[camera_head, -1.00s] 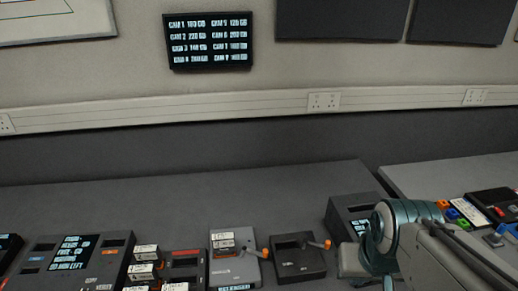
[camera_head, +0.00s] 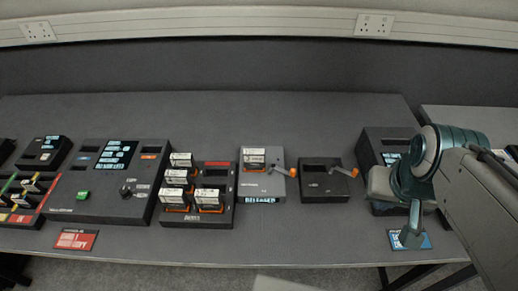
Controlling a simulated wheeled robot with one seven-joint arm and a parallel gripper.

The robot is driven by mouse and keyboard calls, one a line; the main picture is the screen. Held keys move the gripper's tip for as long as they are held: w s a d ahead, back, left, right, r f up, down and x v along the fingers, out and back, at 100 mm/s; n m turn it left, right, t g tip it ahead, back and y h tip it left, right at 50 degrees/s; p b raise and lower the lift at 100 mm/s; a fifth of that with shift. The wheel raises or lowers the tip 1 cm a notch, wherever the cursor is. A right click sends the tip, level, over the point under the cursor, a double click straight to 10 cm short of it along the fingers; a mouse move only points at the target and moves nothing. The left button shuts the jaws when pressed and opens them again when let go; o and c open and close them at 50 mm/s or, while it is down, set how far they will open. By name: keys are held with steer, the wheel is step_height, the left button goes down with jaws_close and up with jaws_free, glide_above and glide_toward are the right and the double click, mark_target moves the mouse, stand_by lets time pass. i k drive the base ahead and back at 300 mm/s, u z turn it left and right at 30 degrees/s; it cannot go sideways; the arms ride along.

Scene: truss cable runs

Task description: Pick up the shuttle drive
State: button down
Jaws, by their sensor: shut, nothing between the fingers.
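Several orange drives with white labels are in view, and I cannot read which is the shuttle drive. One drive (camera_head: 254,158) sits in a light grey dock (camera_head: 262,184) whose display reads "RELEASED", with an orange-tipped lever at its right. More drives (camera_head: 209,200) stand in a dark rack (camera_head: 222,221) to its left. A dark dock (camera_head: 327,193) with an orange-tipped lever stands to the right of the grey dock and shows no drive. My gripper (camera_head: 411,240) is shut and empty, pointing down over a blue card at the right, well apart from the drives.
A dark box (camera_head: 381,146) with a screen stands behind my arm. A control panel (camera_head: 100,202) with a screen, green button and knob is at the left, with a red card (camera_head: 76,240) in front. Slotted trays (camera_head: 20,200) lie far left. The table behind the devices (camera_head: 230,115) is clear.

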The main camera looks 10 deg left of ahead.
mark_target(254, 160)
steer(key=u, duration=1.15)
steer(key=i, duration=0.05)
steer(key=z, duration=0.1)
